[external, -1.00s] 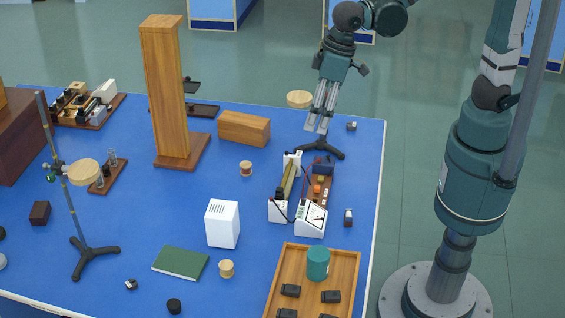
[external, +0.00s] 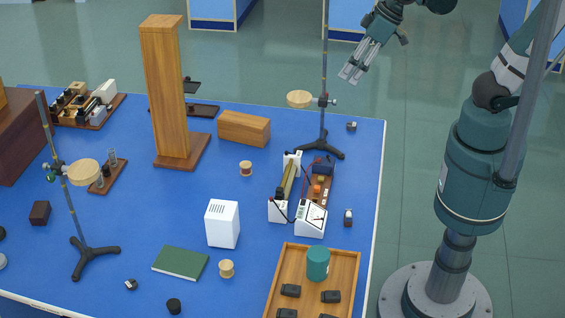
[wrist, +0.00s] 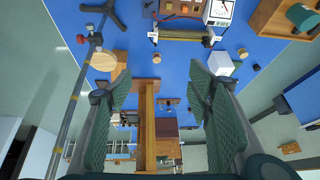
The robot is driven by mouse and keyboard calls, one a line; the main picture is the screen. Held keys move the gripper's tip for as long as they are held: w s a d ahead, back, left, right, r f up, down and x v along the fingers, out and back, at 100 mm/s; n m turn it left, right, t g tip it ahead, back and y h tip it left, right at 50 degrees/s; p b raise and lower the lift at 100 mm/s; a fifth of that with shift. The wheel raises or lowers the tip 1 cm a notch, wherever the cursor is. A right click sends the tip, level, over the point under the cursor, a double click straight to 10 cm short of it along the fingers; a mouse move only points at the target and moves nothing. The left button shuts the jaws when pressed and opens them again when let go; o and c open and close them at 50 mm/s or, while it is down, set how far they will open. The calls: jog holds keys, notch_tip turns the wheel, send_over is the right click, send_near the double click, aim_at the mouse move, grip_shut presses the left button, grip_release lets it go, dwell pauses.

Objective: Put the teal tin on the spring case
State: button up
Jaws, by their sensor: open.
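The teal tin (external: 318,263) stands upright in a wooden tray (external: 356,285) at the table's front right. In the wrist view the tin (wrist: 302,17) shows at the upper right. I cannot tell for sure which thing is the spring case; a plain wooden box (external: 244,128) lies at the back middle, and a dark brown case (external: 20,140) stands at the left edge. My gripper (external: 351,75) is high above the table's back right, far from the tin. It is open and empty; both spread fingers show in the wrist view (wrist: 162,88).
A stand with a tall rod (external: 323,125) and wooden disc is near my gripper. A tall wooden column (external: 165,90), a white box (external: 222,223), a meter assembly (external: 311,218) and a green book (external: 181,262) stand or lie on the blue table. Several black blocks share the tray.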

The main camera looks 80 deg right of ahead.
jog(key=s+d+f+t+h, duration=0.1)
jog(key=s+d, duration=0.5)
jog(key=d, duration=0.2)
jog(key=shift+d+m+t, duration=0.3)
jog(key=shift+o, duration=0.5)
jog(key=shift+w+f, duration=0.1)
jog(key=shift+f, duration=0.05)
jog(key=w+a+f+n+t+y+b, duration=0.1)
jog(key=w+a+f+b, duration=0.25)
jog(key=a, duration=0.55)
jog(key=w+a+f+n+t+y+b, duration=0.1)
jog(key=w+a+f+n+b, duration=0.15)
jog(key=w+a+f, duration=0.4)
jog(key=w+a+f+n+t+y+b, duration=0.1)
jog(key=w+a+f+b, duration=0.2)
jog(key=a, duration=0.7)
jog(key=s+a+f+n+y+b, duration=0.1)
jog(key=s+a+f+y+b, duration=0.1)
jog(key=a, duration=0.7)
jog(key=s+a+f+n+y+b, duration=0.2)
jog(key=s+a+f, duration=0.3)
jog(key=a, duration=0.5)
jog(key=s+a+f+n+y+b, duration=0.1)
jog(key=s+a+f+y+b, duration=0.2)
jog(key=a, duration=0.7)
jog(key=shift+s+a+f+n+b, duration=0.25)
jog(key=shift+s+f+b, duration=0.2)
jog(key=shift+s+f, duration=0.25)
